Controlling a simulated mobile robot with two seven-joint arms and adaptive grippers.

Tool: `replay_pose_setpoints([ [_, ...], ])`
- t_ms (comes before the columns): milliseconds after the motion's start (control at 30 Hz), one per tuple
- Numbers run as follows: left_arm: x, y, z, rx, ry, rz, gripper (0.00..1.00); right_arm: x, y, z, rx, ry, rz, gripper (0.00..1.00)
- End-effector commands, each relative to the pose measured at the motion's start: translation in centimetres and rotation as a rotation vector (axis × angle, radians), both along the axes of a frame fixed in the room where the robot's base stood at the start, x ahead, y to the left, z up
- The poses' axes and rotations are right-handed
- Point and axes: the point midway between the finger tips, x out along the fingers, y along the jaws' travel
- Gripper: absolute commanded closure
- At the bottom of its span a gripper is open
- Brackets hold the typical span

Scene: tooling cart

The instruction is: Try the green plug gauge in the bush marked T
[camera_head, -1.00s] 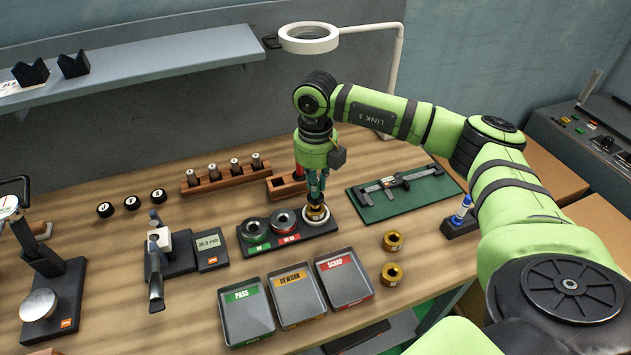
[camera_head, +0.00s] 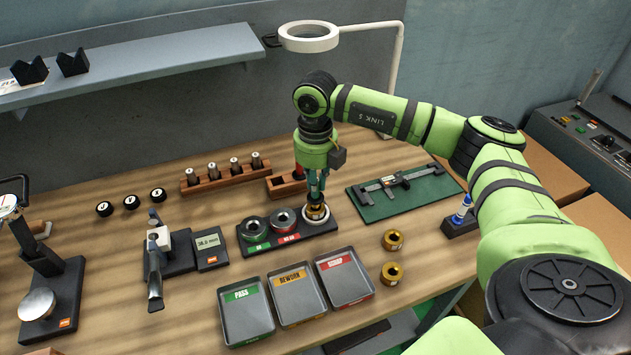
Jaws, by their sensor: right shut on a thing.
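My right gripper (camera_head: 316,190) points straight down over the black ring stand, shut on the green plug gauge (camera_head: 317,186), of which only a little green shows between the fingers. Just under it a brass bush (camera_head: 316,212) sits in the pale ring seat at the stand's right end. The gauge's lower end is at the bush's top; I cannot tell how far it is inside. Two more brass bushes (camera_head: 393,241) stand on the bench to the right. No letter T is legible on any bush. My left gripper is not in view.
A wooden block with a red-handled gauge (camera_head: 299,172) is close behind my right gripper. PASS (camera_head: 246,312), REWORK (camera_head: 297,295) and SCRAP (camera_head: 344,279) trays lie in front. A caliper on a green mat (camera_head: 404,193) is to the right. A ring lamp (camera_head: 308,37) hangs behind.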

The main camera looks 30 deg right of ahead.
Motion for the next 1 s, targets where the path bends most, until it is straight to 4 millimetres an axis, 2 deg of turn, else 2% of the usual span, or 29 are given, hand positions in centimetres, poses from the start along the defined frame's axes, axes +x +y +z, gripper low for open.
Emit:
replay_pose_setpoints([
  [1000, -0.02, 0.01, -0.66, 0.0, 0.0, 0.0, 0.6, 0.02, 0.01, -0.82, 0.0, -0.001, 0.0, 1.0],
])
